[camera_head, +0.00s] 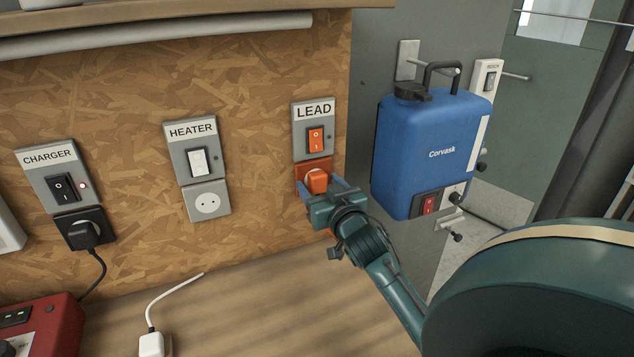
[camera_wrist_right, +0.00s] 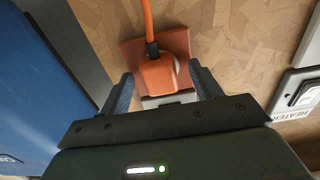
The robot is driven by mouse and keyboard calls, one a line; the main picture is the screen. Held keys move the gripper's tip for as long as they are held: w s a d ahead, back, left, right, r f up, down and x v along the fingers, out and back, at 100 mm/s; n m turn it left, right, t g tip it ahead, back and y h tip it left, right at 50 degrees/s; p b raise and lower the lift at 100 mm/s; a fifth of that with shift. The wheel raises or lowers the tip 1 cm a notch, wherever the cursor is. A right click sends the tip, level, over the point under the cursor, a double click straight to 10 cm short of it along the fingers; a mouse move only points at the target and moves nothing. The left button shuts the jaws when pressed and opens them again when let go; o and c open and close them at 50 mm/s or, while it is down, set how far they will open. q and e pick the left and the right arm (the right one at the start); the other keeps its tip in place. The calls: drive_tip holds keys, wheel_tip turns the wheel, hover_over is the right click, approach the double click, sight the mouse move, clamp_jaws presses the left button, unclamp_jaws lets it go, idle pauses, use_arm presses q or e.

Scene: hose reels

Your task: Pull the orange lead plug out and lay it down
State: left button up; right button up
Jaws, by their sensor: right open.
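The orange lead plug (camera_head: 317,181) sits in the orange socket (camera_head: 312,165) under the LEAD switch plate (camera_head: 314,129) on the chipboard wall. My right gripper (camera_head: 322,190) is at the plug. In the right wrist view, the plug (camera_wrist_right: 160,76) lies between the two open fingers of my right gripper (camera_wrist_right: 160,92), with its orange cord (camera_wrist_right: 148,22) leading away. The fingers stand on either side of it, apart from its sides. The arm partly hides the cord in the head view. My left gripper is not in view.
The wooden bench top (camera_head: 250,310) below is mostly clear. A white plug (camera_head: 152,344) with a cord lies at its front. A black plug (camera_head: 83,235) is in the CHARGER socket; the HEATER socket (camera_head: 207,203) is empty. A blue Corvask tank (camera_head: 430,150) hangs at right.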

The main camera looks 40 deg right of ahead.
drive_tip(key=shift+p, duration=0.3)
drive_tip(key=shift+c, duration=0.4)
clamp_jaws()
drive_tip(key=shift+p+v, duration=0.45)
drive_tip(key=shift+v, duration=1)
drive_tip(key=v, duration=0.3)
drive_tip(key=shift+p, duration=0.4)
